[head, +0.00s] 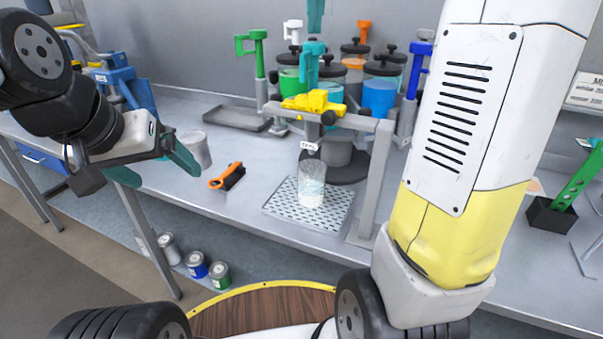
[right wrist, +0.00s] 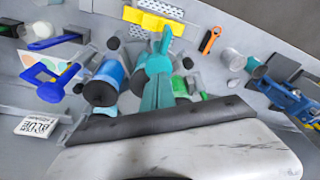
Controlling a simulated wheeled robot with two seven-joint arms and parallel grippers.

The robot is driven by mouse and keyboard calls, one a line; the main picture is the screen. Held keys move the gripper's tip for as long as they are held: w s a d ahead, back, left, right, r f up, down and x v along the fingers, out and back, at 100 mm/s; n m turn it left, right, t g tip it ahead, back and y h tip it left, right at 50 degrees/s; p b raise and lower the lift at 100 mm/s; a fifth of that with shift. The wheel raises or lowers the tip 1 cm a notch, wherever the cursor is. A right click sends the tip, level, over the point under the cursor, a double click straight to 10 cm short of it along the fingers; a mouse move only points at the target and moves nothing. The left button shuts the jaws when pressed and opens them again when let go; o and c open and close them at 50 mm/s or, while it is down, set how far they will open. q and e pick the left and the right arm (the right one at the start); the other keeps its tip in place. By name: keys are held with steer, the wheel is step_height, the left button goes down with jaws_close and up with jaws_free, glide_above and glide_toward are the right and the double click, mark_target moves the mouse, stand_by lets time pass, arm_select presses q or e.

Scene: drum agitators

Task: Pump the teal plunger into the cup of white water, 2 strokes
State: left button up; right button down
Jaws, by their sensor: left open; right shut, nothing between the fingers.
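The teal plunger (head: 313,52) stands upright behind the yellow clamp, its handle up; its lower end is hidden. The clear cup of white water (head: 312,188) stands on a perforated tray (head: 279,205) below the grey stand. My right gripper (head: 316,22) is shut and empty, its teal fingers pointing down above the plunger's handle. In the right wrist view, the right gripper (right wrist: 160,60) shows at the middle with teal parts overlapping; I cannot tell whether it touches the handle. My left gripper (head: 158,170) is open and empty over the table's left part, well away from the cup.
The yellow clamp (head: 312,103) sits on the grey stand's crossbar. Lidded jars (head: 379,95) and green (head: 258,60) and blue (head: 414,75) plungers stand behind. My right arm covers the right side.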

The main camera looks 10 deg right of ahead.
mark_target(314, 43)
stand_by(0.3)
steer(key=shift+f, duration=2.25)
steer(key=shift+r, duration=2.25)
steer(key=shift+r, duration=0.1)
step_height(314, 43, up, 6)
steer(key=shift+f, duration=0.1)
